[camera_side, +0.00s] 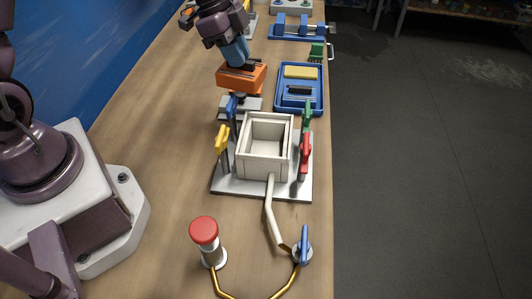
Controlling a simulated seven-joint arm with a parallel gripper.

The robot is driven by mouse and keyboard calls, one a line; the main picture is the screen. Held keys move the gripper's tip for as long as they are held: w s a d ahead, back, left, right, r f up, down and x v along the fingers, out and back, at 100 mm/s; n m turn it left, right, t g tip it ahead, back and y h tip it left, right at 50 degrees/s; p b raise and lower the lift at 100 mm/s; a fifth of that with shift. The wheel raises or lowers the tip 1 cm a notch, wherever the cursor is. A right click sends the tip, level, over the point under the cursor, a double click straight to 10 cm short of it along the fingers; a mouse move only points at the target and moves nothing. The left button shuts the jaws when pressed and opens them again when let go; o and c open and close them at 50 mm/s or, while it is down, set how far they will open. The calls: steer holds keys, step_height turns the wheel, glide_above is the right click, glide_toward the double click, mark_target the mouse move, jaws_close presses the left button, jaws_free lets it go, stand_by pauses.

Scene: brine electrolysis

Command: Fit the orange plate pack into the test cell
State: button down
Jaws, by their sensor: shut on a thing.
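The orange plate pack (241,78) is an orange block with dark parts on its top, held at the upper middle of the side view. My gripper (240,66) is shut on it from above. The pack is over or just in front of a grey stand (240,106) and behind the test cell; its exact height is hard to tell. The test cell (265,148) is an open white box on a light base plate (262,190), and its visible inside looks empty. My fingertips are partly hidden by the pack's top.
Yellow (221,138), blue (231,106), green (307,113) and red (305,146) clamp-like pieces stand around the cell. A blue tray (319,90) lies to the right. A red-capped post (204,231) and blue-handled valve (304,246) stand in front. Bare table (150,125) lies left.

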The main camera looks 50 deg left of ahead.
mark_target(253, 80)
steer(key=d+m+g, duration=0.1)
steer(key=m, duration=0.1)
steer(key=d+m, duration=0.2)
steer(key=d+m+g, duration=0.1)
steer(key=d+m, duration=0.1)
steer(key=shift+s+d+r+m+g+h, duration=0.1)
steer(key=shift+d+r+m+g+h, duration=0.2)
steer(key=shift+m, duration=0.1)
steer(key=s+d+r+m+g+y, duration=0.1)
steer(key=d+r+m+g, duration=0.15)
steer(key=d+m, duration=0.5)
steer(key=shift+m+g, duration=0.25)
steer(key=shift+m, duration=0.3)
steer(key=shift+s+a+f, duration=0.1)
steer(key=shift+a+f, duration=0.2)
steer(key=shift+f, duration=2.25)
steer(key=shift+a+f, duration=0.25)
steer(key=shift+f, duration=2.3)
steer(key=shift+s+a+f, duration=0.1)
steer(key=shift+a+f, duration=0.2)
steer(key=shift+f, duration=2.25)
steer(key=c, duration=1.1)
jaws_free()
steer(key=shift+f, duration=0.1)
steer(key=v, duration=1.2)
steer(key=shift+d+r, duration=0.2)
steer(key=shift+r, duration=0.05)
